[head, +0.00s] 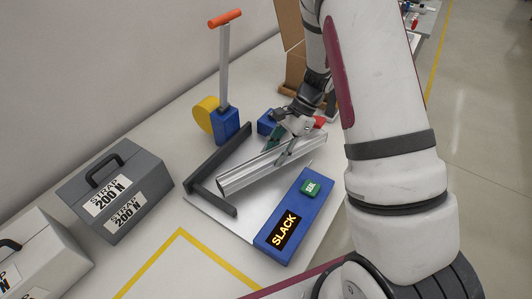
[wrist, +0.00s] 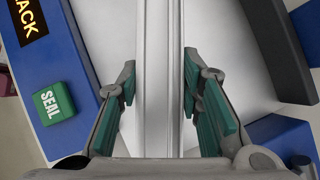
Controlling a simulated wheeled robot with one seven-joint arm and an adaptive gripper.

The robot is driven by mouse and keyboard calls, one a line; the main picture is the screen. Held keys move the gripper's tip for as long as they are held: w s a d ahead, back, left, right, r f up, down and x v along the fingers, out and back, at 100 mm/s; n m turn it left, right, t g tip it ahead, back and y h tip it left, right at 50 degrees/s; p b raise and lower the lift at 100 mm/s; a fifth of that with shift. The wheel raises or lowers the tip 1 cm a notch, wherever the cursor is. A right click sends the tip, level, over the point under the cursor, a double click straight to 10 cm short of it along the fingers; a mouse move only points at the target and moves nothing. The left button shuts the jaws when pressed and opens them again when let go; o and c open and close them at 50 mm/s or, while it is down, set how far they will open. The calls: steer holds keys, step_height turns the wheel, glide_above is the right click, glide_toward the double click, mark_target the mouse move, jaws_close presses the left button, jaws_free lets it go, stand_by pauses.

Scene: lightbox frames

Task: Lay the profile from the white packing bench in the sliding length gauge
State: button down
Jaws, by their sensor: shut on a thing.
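The profile (head: 250,172) is a long silver aluminium bar. It lies lengthwise over the bare metal plate of the gauge (head: 222,212), between a dark grey fence and a blue box. Its near end is close to the dark cross stop; I cannot tell whether it rests on the plate or hangs just above it. My gripper (head: 288,146) is shut on the profile towards its far end. In the wrist view my gripper (wrist: 158,85) has its green pads on either side of the profile (wrist: 160,60), which runs straight between them.
The blue box (head: 290,222) marked SLACK carries a green SEAL button (head: 311,187). A blue and yellow tool with an orange handle (head: 225,90) stands behind. Grey cases marked STRAP 200 N (head: 115,190) stand at left. Yellow tape (head: 150,262) marks bare bench in front.

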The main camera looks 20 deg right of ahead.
mark_target(266, 154)
steer(key=shift+w+a+f, duration=0.5)
steer(key=shift+w+f, duration=0.1)
steer(key=shift+w, duration=0.1)
steer(key=shift+w+a+f, duration=0.5)
steer(key=shift+w+f, duration=0.1)
steer(key=shift+w, duration=0.05)
steer(key=shift+f, duration=0.1)
steer(key=c, duration=1.1)
jaws_free()
steer(key=shift+f, duration=0.1)
